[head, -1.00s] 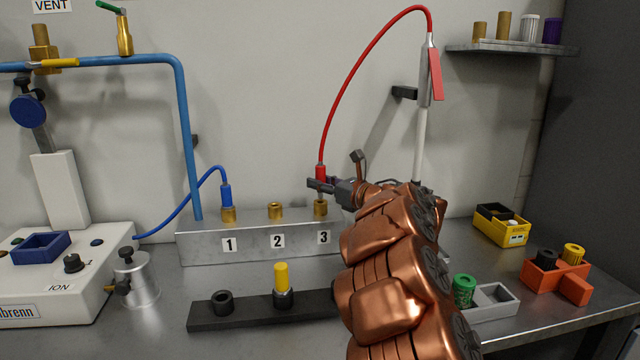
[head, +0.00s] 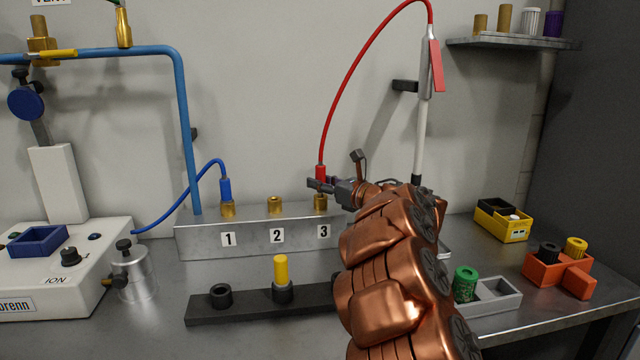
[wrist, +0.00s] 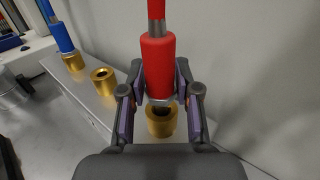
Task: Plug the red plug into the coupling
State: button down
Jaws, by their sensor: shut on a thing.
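The red plug (head: 320,172) stands upright on its red cable above the brass coupling (head: 320,203) marked 3. My gripper (head: 319,184) is shut around the plug's lower part. In the wrist view the red plug (wrist: 158,68) is between both fingers (wrist: 158,98), with the brass coupling (wrist: 161,124) just beneath. Part of the coupling's dark opening shows below the plug's metal end. The fingers and plug hide whether the tip touches or enters the opening.
The blue plug (head: 225,190) sits in coupling 1. Coupling 2 (head: 275,205) is empty. All stand on a metal block (head: 200,240). A black holder (head: 250,306) with a yellow-topped piece (head: 281,269) lies in front. The red cable (head: 345,80) arches to a rod behind.

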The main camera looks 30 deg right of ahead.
jog(key=shift+f+b, duration=1.05)
jog(key=shift+b, duration=0.1)
jog(key=c, duration=0.7)
grip_release()
jog(key=shift+c, duration=0.2)
jog(key=shift+s, duration=0.15)
jog(key=v, duration=1.1)
jog(key=shift+s, duration=0.3)
jog(key=shift+d+r, duration=0.1)
jog(key=shift+r, duration=0.05)
